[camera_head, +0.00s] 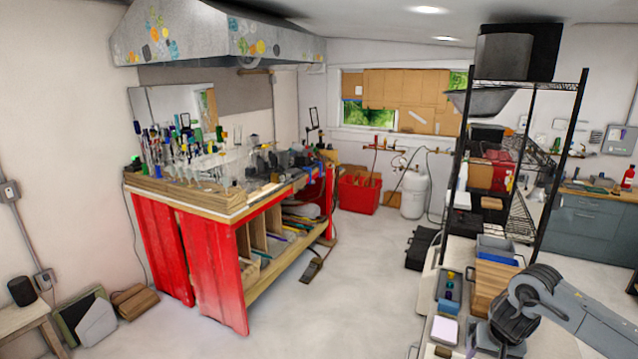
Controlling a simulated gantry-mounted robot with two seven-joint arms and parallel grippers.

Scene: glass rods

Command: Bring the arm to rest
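My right arm (560,305) comes in from the right edge. It is grey with dark joints and bends downward at the lower right, over the end of a cluttered side table (426,345). Its fingers do not show; they are hidden or below the frame. My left arm and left gripper are not in view. Several thin coloured rods (272,238) lie in the lower compartments of the red workbench (215,270).
Near my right arm stand a wooden box (490,280), a blue bin (495,248), a small dark holder (448,295) and a white block (445,330). A black wire rack (550,160) rises behind. The pale floor (350,290) in the middle is clear.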

